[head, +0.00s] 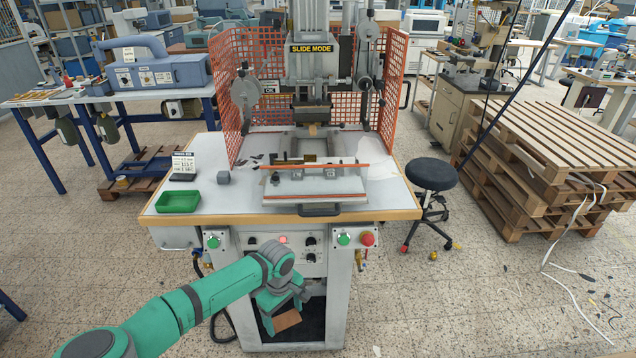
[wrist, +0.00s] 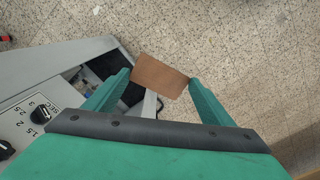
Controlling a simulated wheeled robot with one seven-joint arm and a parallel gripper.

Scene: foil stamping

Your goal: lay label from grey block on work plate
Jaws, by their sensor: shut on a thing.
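My gripper (wrist: 160,85) is shut on a brown label (wrist: 160,75), held by its two short edges between the green fingers. In the head view the label (head: 287,320) hangs from my gripper (head: 283,308) in front of the press stand, below the table top. The grey block (head: 223,177) is a small cube on the table, right of the green tray, with nothing seen on it.
A green tray (head: 178,201) and a small sign (head: 183,165) stand at the table's left. An orange mesh guard (head: 258,85) flanks the press. The control panel (head: 290,245) with buttons and the table's front edge lie above my gripper. A stool (head: 431,174) stands right.

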